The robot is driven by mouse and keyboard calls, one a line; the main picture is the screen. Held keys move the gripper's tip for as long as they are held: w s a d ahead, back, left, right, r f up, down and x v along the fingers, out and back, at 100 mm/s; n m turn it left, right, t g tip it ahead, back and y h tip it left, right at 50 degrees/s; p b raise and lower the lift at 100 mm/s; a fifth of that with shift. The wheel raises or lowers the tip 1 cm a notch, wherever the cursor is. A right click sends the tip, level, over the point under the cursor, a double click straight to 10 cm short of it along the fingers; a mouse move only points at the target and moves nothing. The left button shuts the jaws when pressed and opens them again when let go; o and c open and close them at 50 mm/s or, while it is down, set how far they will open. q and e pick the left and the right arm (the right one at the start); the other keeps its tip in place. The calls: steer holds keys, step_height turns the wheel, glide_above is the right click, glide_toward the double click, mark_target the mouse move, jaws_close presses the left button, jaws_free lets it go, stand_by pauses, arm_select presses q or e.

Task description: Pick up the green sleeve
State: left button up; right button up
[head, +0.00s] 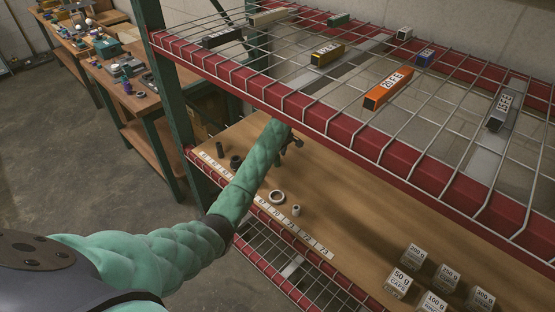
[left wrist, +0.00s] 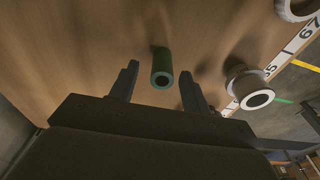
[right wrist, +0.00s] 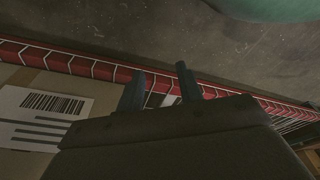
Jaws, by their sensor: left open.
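The green sleeve (left wrist: 162,66) shows in the left wrist view as a short dark green tube with an open round end toward the camera. It appears between the two fingertips of my left gripper (left wrist: 159,72), with a visible gap on each side. My left gripper is open and empty.
Labelled boxes (head: 398,282) stand at right. The red-edged wire shelf (head: 330,118) hangs above.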

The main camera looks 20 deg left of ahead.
mark_target(277, 159)
arm_select(q)
steer(key=shift+a+f+p, duration=0.15)
steer(key=shift+f+p, duration=0.1)
steer(key=shift+f, duration=0.35)
steer(key=shift+a+f+p, duration=0.15)
steer(key=shift+f+p, duration=0.05)
steer(key=shift+f, duration=0.8)
jaws_close()
arm_select(e)
steer(key=shift+s+d+f, duration=0.3)
steer(key=shift+s+f, duration=0.3)
steer(key=shift+s+d+f, duration=0.3)
steer(key=shift+s+f, duration=0.25)
steer(key=shift+f, duration=0.05)
arm_select(q)
steer(key=shift+r, duration=0.1)
